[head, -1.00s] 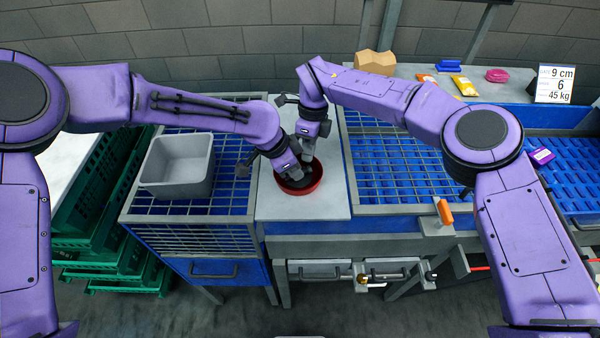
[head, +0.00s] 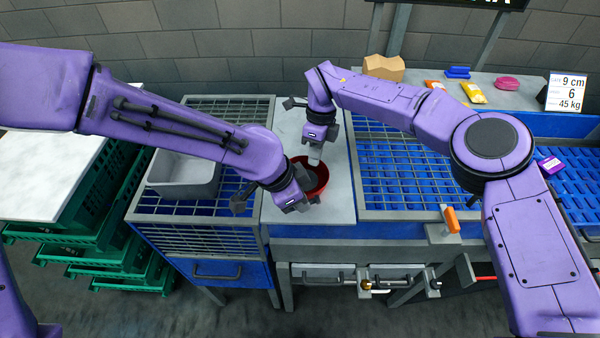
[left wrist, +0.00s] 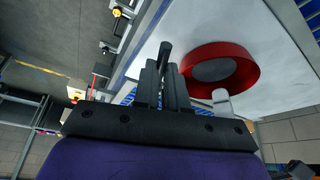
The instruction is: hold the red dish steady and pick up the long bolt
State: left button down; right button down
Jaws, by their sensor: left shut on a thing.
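The red dish (head: 322,187) stands on the light bench top; it also shows in the left wrist view (left wrist: 246,68), with a grey inside. My left gripper (head: 300,204) is low at the dish's near side. In the left wrist view its fingers (left wrist: 163,75) are closed on a dark rod, which looks like the long bolt (left wrist: 164,52), sticking out past the fingertips beside the dish. My right gripper (head: 314,158) is above the dish's far rim, its pale tip pointing down. Whether it touches the rim or is open cannot be told.
A grey bin (head: 184,176) stands on the blue grid left of the bench top (head: 290,128). Another blue grid (head: 400,170) lies to the right. Green crates (head: 110,235) are at the left. Packets and a cardboard piece (head: 384,67) lie on the back shelf.

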pick_arm(q)
jog(key=s, duration=0.8)
pick_arm(e)
jog(key=c, duration=1.3)
grip_release()
jog(key=r, duration=0.4)
jog(key=w+r, duration=0.1)
jog(key=r, duration=0.3)
jog(key=w+r, duration=0.1)
jog(key=r, duration=0.3)
jog(key=shift+d, duration=0.35)
jog(key=shift+f, duration=0.1)
